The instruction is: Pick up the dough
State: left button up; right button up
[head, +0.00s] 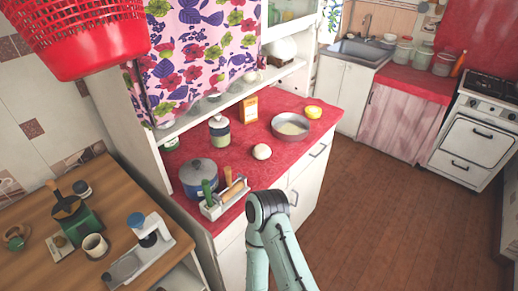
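A pale, rounded ball that looks like the dough (262,151) sits on the red oilcloth counter (247,170), near its front edge and left of a grey bowl (291,126). The bowl holds something whitish. A teal arm of mine rises from the bottom centre, with a dark joint just in front of the counter and below the dough in the picture. No gripper or fingertips show, and nothing of mine touches the dough.
Left of the dough are a lidded blue pot (199,177), a utensil caddy (224,199) and a jar (220,133). A yellow item (313,112) is beyond the bowl. A wooden table (60,262) holds several items. A red basket (84,38) is upper left; the floor at right is clear.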

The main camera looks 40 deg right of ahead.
aim_at(261, 151)
jog(key=z, duration=1.55)
jog(key=i+l+u, duration=0.1)
jog(key=u, duration=1.05)
jog(key=l+u, duration=0.45)
jog(key=k+l+u, duration=0.15)
jog(key=l+u, duration=0.25)
jog(key=l, duration=0.15)
